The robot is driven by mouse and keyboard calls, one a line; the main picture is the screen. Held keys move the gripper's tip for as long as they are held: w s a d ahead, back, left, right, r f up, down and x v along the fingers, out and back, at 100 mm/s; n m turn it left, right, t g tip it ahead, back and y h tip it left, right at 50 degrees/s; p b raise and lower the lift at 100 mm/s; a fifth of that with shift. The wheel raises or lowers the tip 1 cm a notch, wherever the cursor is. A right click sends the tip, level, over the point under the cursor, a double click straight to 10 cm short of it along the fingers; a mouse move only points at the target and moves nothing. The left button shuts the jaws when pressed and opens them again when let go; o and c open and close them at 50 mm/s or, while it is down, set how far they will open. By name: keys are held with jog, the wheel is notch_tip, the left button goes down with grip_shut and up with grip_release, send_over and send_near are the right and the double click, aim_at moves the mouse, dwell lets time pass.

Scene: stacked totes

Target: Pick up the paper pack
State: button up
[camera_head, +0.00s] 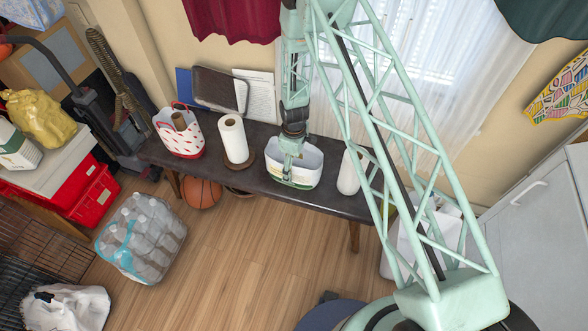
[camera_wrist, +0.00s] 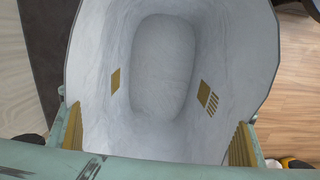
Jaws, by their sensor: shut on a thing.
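The paper pack (camera_head: 309,160) is a white, open-topped, hollow container with green markings low on its side. It is upright at the middle of the dark table; whether its base touches the tabletop is hard to tell. My gripper (camera_head: 289,166) points down over it and is shut on it. In the wrist view the pale inside of the pack (camera_wrist: 165,65) fills most of the picture. Gold finger pads of my gripper (camera_wrist: 159,86) show at both sides of the pack, with small gold patches on its inner walls. The outer fingers are partly hidden.
The dark table (camera_head: 325,203) also holds a paper towel roll (camera_head: 234,139) and a red-and-white basket (camera_head: 184,146) to the left, and a white cylinder (camera_head: 348,173) close on the right. Water bottles (camera_head: 143,235) and a basketball (camera_head: 201,194) are on the floor.

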jog(key=shift+r, duration=0.15)
jog(key=shift+r+p, duration=0.35)
jog(key=shift+r, duration=1.1)
jog(key=shift+s+r, duration=0.1)
jog(key=shift+r, duration=0.15)
jog(key=s+d, duration=0.2)
jog(key=s, duration=0.5)
jog(key=s+d+r+p, duration=0.1)
jog(key=s, duration=0.7)
jog(key=shift+s+d+r, duration=0.15)
jog(key=shift+d, duration=0.2)
jog(key=shift+r, duration=0.1)
